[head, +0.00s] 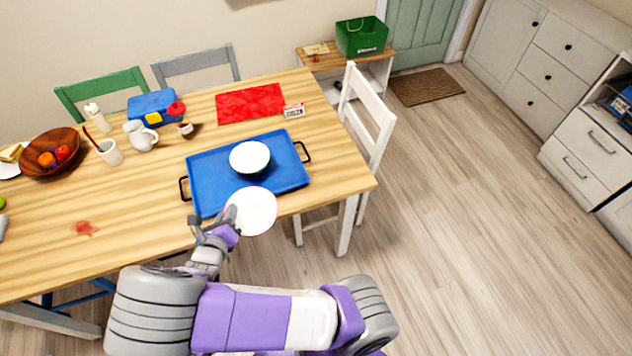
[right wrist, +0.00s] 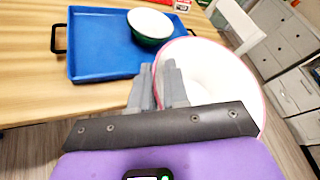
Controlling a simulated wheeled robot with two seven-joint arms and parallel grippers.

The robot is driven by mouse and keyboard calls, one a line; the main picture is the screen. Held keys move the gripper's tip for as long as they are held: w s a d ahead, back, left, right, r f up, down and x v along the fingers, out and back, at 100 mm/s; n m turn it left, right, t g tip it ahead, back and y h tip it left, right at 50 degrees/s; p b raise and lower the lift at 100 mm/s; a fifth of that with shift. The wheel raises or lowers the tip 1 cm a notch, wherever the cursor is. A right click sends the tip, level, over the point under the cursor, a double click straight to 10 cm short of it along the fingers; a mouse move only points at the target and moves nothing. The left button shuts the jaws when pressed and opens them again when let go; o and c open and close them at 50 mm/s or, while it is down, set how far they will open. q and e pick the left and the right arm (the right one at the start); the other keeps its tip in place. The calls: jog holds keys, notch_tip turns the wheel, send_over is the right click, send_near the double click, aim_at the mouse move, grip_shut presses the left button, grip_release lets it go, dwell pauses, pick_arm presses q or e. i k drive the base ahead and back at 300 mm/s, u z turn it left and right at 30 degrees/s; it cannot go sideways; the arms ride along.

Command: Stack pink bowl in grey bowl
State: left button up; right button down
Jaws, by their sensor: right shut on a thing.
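The pink bowl (head: 256,211) is white inside with a thin pink rim. My right gripper (head: 222,219) is shut on its left edge and holds it past the table's front edge, in front of the blue tray. In the right wrist view the fingers (right wrist: 160,70) grip the rim of the pink bowl (right wrist: 212,80), which looks tilted. The other bowl, which the task calls grey (head: 250,156), stands upright on the tray. It is white inside; its outside looks dark green in the right wrist view (right wrist: 150,25). The two bowls are apart. My left gripper is not in view.
The blue tray (head: 205,178) with black handles has bare room around its bowl. A red mat (head: 249,103) and small box (head: 294,111) lie behind it. Mugs (head: 141,135) and a wooden fruit bowl (head: 33,168) stand left. A white chair (head: 371,115) stands at the table's right side.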

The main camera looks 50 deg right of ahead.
aim_at(251, 165)
jog(key=u, duration=0.35)
jog(key=k, duration=0.2)
jog(key=z, duration=1.35)
jog(key=i, duration=0.95)
jog(key=u, duration=0.6)
